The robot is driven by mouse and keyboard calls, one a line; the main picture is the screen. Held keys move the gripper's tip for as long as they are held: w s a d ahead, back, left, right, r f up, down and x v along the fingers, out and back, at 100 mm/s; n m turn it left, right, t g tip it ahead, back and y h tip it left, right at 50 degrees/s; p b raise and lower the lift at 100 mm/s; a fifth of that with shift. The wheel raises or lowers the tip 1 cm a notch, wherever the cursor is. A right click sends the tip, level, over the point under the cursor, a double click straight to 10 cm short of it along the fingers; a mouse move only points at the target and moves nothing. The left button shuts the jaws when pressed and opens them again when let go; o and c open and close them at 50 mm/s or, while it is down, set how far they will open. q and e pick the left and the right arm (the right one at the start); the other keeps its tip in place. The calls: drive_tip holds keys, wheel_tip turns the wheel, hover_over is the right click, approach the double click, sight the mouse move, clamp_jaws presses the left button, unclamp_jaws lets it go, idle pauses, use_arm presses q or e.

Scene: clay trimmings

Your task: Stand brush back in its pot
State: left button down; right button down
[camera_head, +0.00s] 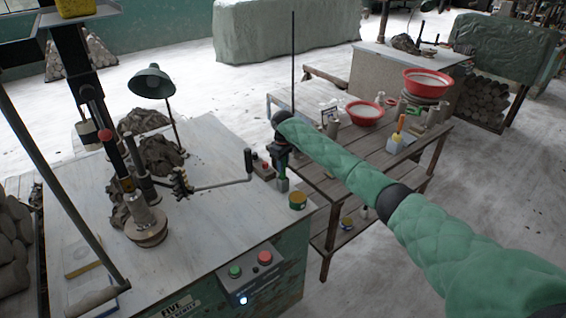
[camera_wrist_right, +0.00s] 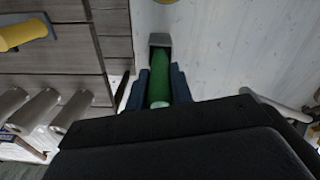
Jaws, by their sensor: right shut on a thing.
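My right gripper (camera_head: 282,168) is at the end of the green-sleeved arm, above the right edge of the grey-topped workbench. It is shut on the brush (camera_head: 282,185), which hangs below it. In the right wrist view the brush (camera_wrist_right: 160,85) shows a green handle between the dark fingers (camera_wrist_right: 160,90), with a grey end pointing away from the gripper. My left gripper is not in view.
On the workbench (camera_head: 210,235) are a lamp (camera_head: 151,84), clay lumps (camera_head: 160,155) and a crank arm (camera_head: 220,184). A slatted wooden table (camera_head: 345,180) stands to the right, with red basins (camera_head: 364,113) and clay cylinders. A control box (camera_head: 250,268) is at the bench front.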

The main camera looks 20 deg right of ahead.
drive_tip(key=c, duration=1.2)
unclamp_jaws()
drive_tip(key=shift+f, duration=0.1)
drive_tip(key=shift+c, duration=0.2)
drive_tip(key=shift+r, duration=0.25)
wheel_tip(320, 180, up, 5)
drive_tip(key=b, duration=0.2)
drive_tip(key=shift+r+b, duration=0.15)
drive_tip(key=shift+b, duration=0.15)
wheel_tip(320, 180, up, 5)
drive_tip(key=shift+r+b, duration=0.1)
drive_tip(key=shift+b, duration=0.65)
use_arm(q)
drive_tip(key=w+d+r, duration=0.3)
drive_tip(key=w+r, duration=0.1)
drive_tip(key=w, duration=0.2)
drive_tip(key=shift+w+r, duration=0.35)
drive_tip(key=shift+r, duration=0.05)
use_arm(e)
drive_tip(key=shift+r, duration=0.6)
